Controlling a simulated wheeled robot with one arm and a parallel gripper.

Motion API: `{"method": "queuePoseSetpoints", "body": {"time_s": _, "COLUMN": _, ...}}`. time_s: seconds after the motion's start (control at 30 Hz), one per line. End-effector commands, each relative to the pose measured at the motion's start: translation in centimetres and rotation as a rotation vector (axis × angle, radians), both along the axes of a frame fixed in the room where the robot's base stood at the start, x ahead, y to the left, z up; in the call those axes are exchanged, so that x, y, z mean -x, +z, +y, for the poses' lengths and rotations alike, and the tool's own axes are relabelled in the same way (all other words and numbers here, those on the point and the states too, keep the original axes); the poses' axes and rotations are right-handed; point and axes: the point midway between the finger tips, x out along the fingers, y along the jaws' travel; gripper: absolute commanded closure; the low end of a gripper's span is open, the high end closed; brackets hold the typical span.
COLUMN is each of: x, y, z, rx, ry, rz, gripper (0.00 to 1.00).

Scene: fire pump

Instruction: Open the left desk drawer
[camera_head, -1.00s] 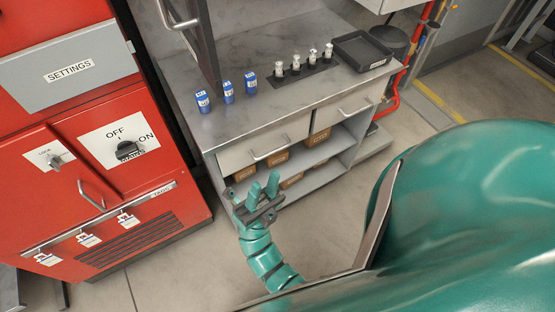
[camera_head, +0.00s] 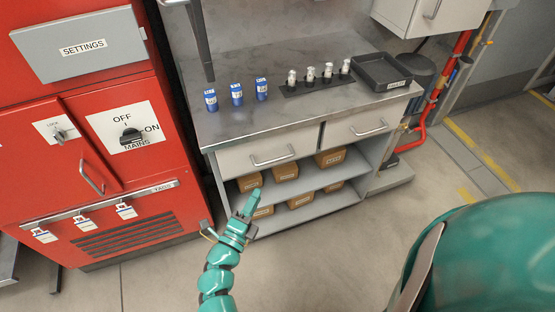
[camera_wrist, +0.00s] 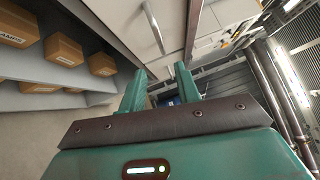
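The left desk drawer (camera_head: 240,160) is a pale front panel under the grey worktop, with a metal bar handle (camera_head: 273,161). It looks shut. In the wrist view a bar handle (camera_wrist: 154,28) shows on a pale drawer front, beyond my fingertips. My gripper (camera_head: 254,198) is below and slightly left of the left drawer's handle, in front of the open shelves. In the wrist view my gripper (camera_wrist: 157,82) has its two green fingers apart with nothing between them. It does not touch the handle.
The right drawer (camera_head: 345,131) sits beside the left one. Cardboard boxes (camera_head: 285,172) fill the shelves below. Blue cans (camera_head: 236,94), small fittings and a black tray (camera_head: 383,74) stand on the worktop (camera_head: 290,115). A red cabinet (camera_head: 90,170) stands at left. The floor in front is clear.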

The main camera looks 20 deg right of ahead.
Motion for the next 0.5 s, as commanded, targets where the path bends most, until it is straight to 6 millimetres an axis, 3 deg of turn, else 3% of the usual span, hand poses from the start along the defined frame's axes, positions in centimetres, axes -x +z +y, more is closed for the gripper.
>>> {"method": "queuePoseSetpoints", "body": {"time_s": 0.5, "x": -7.3, "y": 1.4, "z": -7.2, "rx": 0.002, "ry": -0.007, "rz": -0.002, "gripper": 0.67}}
